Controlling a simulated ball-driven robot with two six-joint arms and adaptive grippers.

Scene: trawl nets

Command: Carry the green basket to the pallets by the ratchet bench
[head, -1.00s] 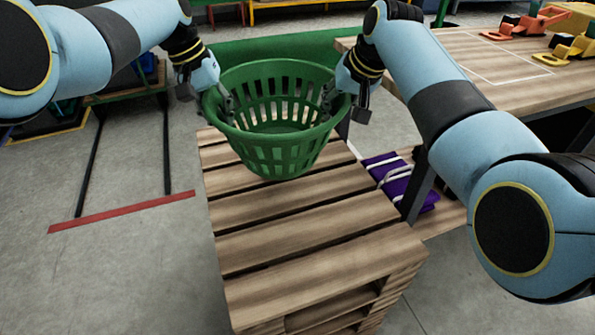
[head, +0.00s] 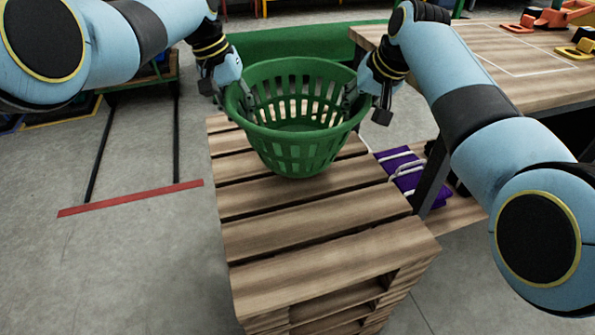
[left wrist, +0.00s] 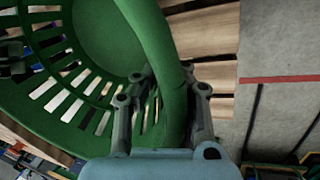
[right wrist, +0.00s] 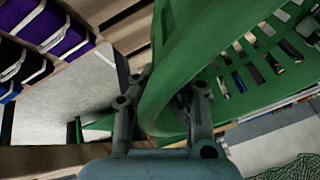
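The green basket (head: 298,148) is upright and empty, over the far part of the stacked wooden pallets (head: 325,235). I cannot tell whether its base touches the top boards. My left gripper (head: 243,100) is shut on the left side of its rim; the left wrist view shows its fingers (left wrist: 163,88) on both sides of the green rim (left wrist: 165,50). My right gripper (head: 354,94) is shut on the right side; the right wrist view shows its fingers (right wrist: 162,92) astride the rim (right wrist: 170,75). The basket hides the pallets' far middle.
A wooden-topped bench (head: 500,75) with orange and yellow ratchets (head: 545,18) stands at right. A purple strapped bundle (head: 405,172) lies on its low shelf beside the pallets. A red floor strip (head: 130,198) lies at left on clear floor. The pallets' near boards are bare.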

